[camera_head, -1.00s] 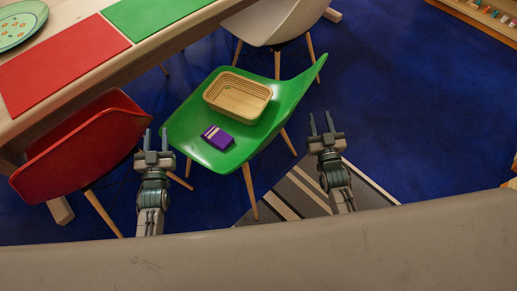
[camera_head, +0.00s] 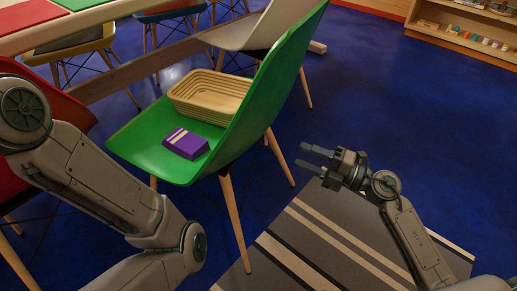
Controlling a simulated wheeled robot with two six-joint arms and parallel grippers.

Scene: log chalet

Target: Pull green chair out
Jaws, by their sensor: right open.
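The green chair (camera_head: 155,150) stands in the middle left, its seat facing the table and its backrest (camera_head: 280,75) rising towards the upper right. A purple box (camera_head: 186,143) and a light wooden basket (camera_head: 212,97) lie on its seat. My right gripper (camera_head: 317,157) is to the right of the chair, open and empty, its fingers pointing left, apart from the backrest. My left arm (camera_head: 100,185) crosses the lower left in front of the red chair. Its gripper is not in view.
The wooden table (camera_head: 70,27) runs along the upper left. A red chair (camera_head: 60,95) is at the left, partly hidden by my left arm. A white chair (camera_head: 262,30) stands beyond the green one. A striped rug (camera_head: 330,240) lies below. Blue floor is free at the right; a shelf (camera_head: 470,25) is at the back right.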

